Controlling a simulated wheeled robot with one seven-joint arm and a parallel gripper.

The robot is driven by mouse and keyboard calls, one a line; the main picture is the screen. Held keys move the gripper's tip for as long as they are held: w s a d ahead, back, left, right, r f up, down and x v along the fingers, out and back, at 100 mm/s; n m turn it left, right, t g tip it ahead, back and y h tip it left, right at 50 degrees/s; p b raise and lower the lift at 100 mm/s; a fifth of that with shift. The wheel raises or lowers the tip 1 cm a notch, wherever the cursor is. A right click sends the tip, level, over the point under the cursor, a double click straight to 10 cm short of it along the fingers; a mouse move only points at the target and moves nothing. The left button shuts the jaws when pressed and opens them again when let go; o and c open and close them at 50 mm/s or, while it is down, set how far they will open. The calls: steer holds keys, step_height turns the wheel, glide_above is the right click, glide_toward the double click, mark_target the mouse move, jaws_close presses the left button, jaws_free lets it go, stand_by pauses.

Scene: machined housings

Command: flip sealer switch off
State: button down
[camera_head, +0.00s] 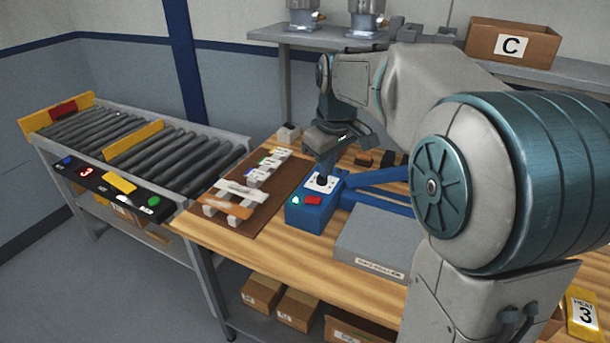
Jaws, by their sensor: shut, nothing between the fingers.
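The sealer is a blue unit (306,216) on the wooden workbench, with blue bars reaching back to the right. Its front face carries a lit green lamp (295,200) and a red rocker or button (313,200). A white plate (322,183) with a dark part at its middle sits on its top. My gripper (325,174) is shut and empty, pointing down at this white plate. Its tips are at or just above the dark part; I cannot tell whether they touch. The switch's lever is largely hidden by the fingers.
A brown board (237,212) with small pale blocks and strips lies left of the sealer. A grey slab (372,238) lies at its front right. A roller conveyor (150,150) stands at left. A box marked C (512,45) is on the back shelf. Boxes sit under the bench.

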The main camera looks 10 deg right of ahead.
steer(key=w+d+f+n, duration=0.1)
steer(key=w+f+n, duration=0.1)
steer(key=w, duration=0.5)
steer(key=w+d+f+n+y+b, duration=0.1)
steer(key=w+f+n, duration=0.1)
steer(key=w, duration=0.5)
steer(key=shift+w+d+f+g+y, duration=0.15)
steer(key=shift+w+f+g+y, duration=0.2)
steer(key=shift+f, duration=0.4)
steer(key=shift+f, duration=0.15)
steer(key=p, duration=0.2)
glide_above(314, 199)
steer(key=f, duration=1.2)
steer(key=shift+s+d+f, duration=0.1)
steer(key=shift+s+d, duration=0.1)
steer(key=shift+d, duration=0.05)
steer(key=shift+d+f, duration=0.1)
steer(key=shift+f, duration=0.55)
steer(key=shift+b, duration=0.35)
